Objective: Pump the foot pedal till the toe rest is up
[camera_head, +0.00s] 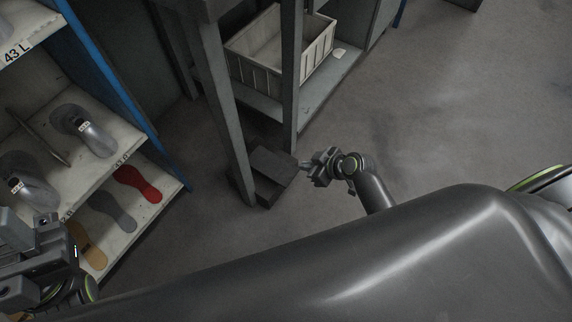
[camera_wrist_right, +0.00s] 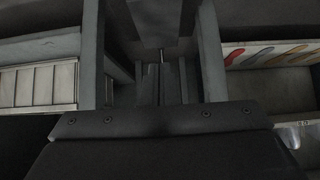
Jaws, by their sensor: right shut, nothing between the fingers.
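The foot pedal (camera_head: 275,165) is a dark, flat, box-like block low at the foot of the grey frame posts in the head view. My right gripper (camera_head: 304,166) is shut and empty at the pedal's right side. I cannot tell whether its fingertips touch the pedal. My left gripper (camera_head: 22,262) is at the lower left, in front of the shelves; its jaws do not show clearly. A dark plate with screws (camera_wrist_right: 160,122) fills the lower part of the right wrist view; I cannot tell what it belongs to. I cannot make out the toe rest.
Grey posts (camera_head: 291,75) rise close behind the pedal. A pale crate (camera_head: 312,62) stands on a low shelf beyond. The left rack (camera_head: 130,140) holds metal lasts and coloured soles, including a red one (camera_head: 138,184). The floor (camera_head: 440,110) to the right is clear.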

